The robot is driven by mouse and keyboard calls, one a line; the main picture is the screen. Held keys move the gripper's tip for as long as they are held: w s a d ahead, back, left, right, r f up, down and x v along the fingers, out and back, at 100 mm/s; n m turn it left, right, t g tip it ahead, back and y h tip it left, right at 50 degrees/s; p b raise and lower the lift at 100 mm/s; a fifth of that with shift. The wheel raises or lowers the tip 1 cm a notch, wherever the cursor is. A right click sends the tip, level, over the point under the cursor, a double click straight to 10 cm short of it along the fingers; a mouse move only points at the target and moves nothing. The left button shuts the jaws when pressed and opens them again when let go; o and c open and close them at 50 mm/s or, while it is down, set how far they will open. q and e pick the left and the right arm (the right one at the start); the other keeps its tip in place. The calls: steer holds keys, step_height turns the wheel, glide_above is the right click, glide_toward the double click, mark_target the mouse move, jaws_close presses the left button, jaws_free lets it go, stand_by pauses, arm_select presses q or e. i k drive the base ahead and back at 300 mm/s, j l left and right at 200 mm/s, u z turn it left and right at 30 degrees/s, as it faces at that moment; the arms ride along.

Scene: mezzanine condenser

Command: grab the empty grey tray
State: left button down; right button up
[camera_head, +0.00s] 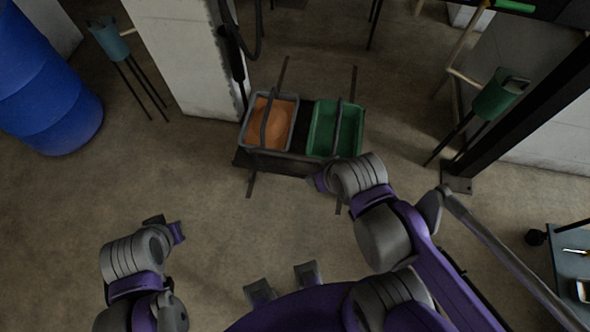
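A grey-rimmed tray (247,127) with a dark handle across it stands on a low dark stand, and its inside is filled with orange. A green tray (321,140) with a similar handle stands to its right. I see no tray that is clearly grey and empty. My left gripper (168,228) is at the lower left over bare floor, well apart from the trays. My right gripper (322,180) is just in front of the green tray, partly hidden by its own wrist. The fingers of both are too unclear to tell their opening.
A blue barrel (45,85) stands at the upper left beside a pale pillar (185,60). A dark post (520,110) and a green container on legs (497,95) are at the right. A grey-blue table (572,268) is at the right edge. The floor at centre left is clear.

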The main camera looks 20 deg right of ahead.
mark_target(268, 123)
steer(key=i+j+z, duration=0.25)
steer(key=i+j, duration=0.5)
steer(key=i+j+z, duration=0.2)
steer(key=i+j, duration=0.5)
steer(key=j, duration=0.15)
